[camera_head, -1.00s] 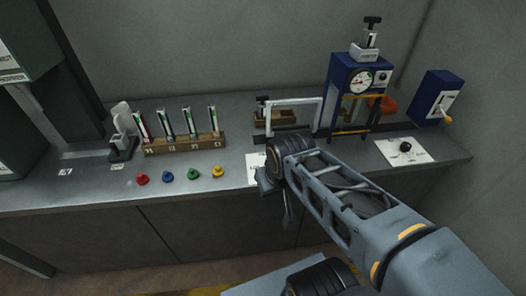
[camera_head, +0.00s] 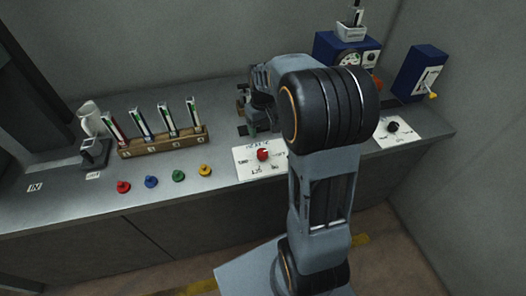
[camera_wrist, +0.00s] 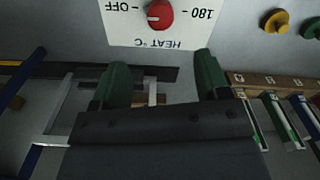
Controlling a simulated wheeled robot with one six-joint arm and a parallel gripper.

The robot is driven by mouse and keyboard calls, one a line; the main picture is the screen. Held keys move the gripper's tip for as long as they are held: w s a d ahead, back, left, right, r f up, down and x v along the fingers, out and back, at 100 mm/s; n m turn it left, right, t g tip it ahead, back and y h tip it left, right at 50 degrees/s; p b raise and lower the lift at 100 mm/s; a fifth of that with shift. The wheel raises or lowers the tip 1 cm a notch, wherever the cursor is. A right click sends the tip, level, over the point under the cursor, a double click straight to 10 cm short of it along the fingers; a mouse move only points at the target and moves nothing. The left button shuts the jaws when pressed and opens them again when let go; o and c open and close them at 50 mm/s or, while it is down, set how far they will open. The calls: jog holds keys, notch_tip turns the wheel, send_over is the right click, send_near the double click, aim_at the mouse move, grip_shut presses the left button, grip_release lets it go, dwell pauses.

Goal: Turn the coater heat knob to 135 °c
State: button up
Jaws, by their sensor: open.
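The heat knob is a red knob (camera_head: 263,154) on a white dial plate (camera_head: 247,168) at the counter's front, left of my arm. In the wrist view the red knob (camera_wrist: 159,14) and its plate (camera_wrist: 185,36) appear upside down at the top, with "OFF", "180" and "HEAT °C" printed on it. My gripper's two green fingers (camera_wrist: 164,82) are apart with nothing between them. They lie below the plate in that view, short of the knob. In the head view my arm hides most of the coater frame behind, and the gripper is only partly visible.
Red, blue, green and yellow knobs (camera_head: 178,175) stand along the counter left of the plate. A wooden rack (camera_head: 160,143) with several tubes is behind them. A black knob on a white plate (camera_head: 392,126) is at the right. Blue devices (camera_head: 418,73) stand at the back right.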

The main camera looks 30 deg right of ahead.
aim_at(263, 152)
notch_tip(263, 152, down, 12)
jog(key=shift+f+p, duration=0.15)
jog(key=shift+p, duration=0.15)
dwell(0.3)
jog(key=c, duration=0.9)
jog(key=shift+c, duration=0.2)
